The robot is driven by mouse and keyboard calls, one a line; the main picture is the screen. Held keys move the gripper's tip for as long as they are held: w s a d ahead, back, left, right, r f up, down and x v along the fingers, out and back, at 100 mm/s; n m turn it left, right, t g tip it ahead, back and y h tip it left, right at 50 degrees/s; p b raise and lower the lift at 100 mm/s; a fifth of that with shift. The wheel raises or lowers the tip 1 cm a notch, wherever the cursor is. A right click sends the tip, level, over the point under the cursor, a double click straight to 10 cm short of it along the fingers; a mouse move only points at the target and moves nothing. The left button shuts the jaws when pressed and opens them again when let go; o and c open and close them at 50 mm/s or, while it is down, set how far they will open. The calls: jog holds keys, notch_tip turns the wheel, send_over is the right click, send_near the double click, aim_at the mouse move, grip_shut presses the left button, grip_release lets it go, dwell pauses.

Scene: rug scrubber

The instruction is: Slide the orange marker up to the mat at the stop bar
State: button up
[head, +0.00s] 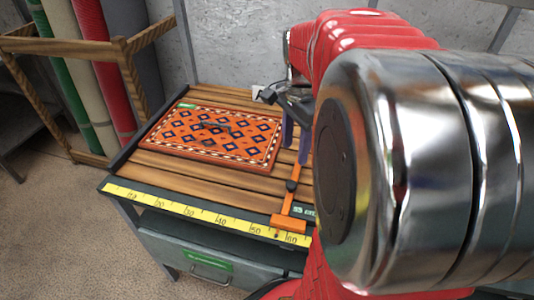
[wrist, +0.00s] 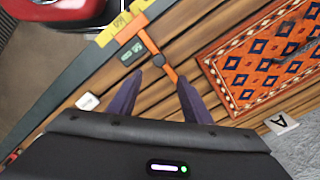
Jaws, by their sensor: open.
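The orange marker (head: 287,222) sits on the yellow scale near its right end, its thin arm with a black knob reaching back over the slats. It also shows in the wrist view (wrist: 128,29). The patterned orange mat (head: 170,143) lies flat on the slats, left of the marker with a gap between; it is at the right in the wrist view (wrist: 225,85). A dark bar, apparently the stop bar (head: 152,127), runs along the table's left end. My gripper (wrist: 158,76) is open, its fingertips on either side of the marker's arm in the wrist view; their height is unclear.
The yellow scale (head: 190,210) runs along the table's front edge above a drawer (head: 205,262). A wooden rack (head: 120,50) with rolled rugs stands at the left. My arm hides the table's right side.

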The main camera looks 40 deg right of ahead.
aim_at(291, 183)
notch_tip(291, 183, down, 13)
jog(key=shift+f, duration=0.1)
dwell(0.5)
jog(key=shift+c, duration=0.4)
jog(key=c, duration=0.8)
